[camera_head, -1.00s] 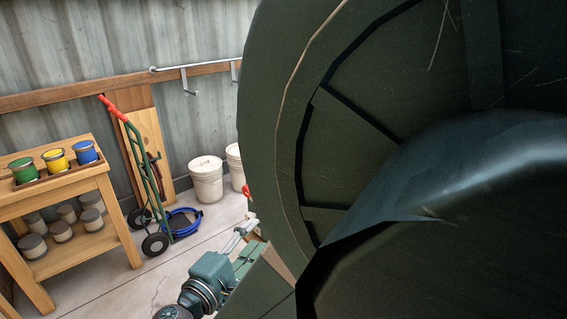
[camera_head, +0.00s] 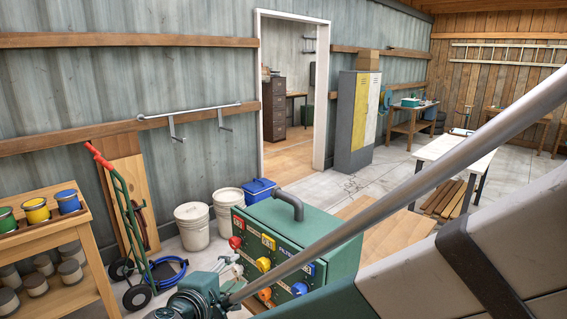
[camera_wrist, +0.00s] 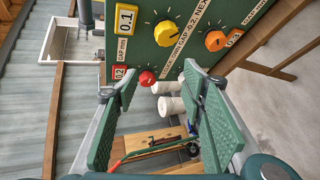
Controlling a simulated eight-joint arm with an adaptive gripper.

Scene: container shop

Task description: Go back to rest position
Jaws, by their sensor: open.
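My gripper (camera_wrist: 160,76) is open in the wrist view, with a green ridged pad on each side and nothing between the pads. In that view the green control panel (camera_wrist: 222,28), with yellow, orange and red knobs, lies beyond the fingertips. In the head view the panel is the front of a green box (camera_head: 342,232) with a grey pipe on top. My arm crosses the lower right of the head view, and a green wrist part shows at the bottom, left of the box. The gripper's fingers are hard to make out there.
A wooden bench (camera_head: 72,235) with paint cans stands at left. A hand truck (camera_head: 127,205), white buckets (camera_head: 192,226) and a blue cooler (camera_head: 258,190) stand along the wall. A grey locker (camera_head: 345,125) and white table (camera_head: 457,152) are farther back. Floor beyond the box is partly clear.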

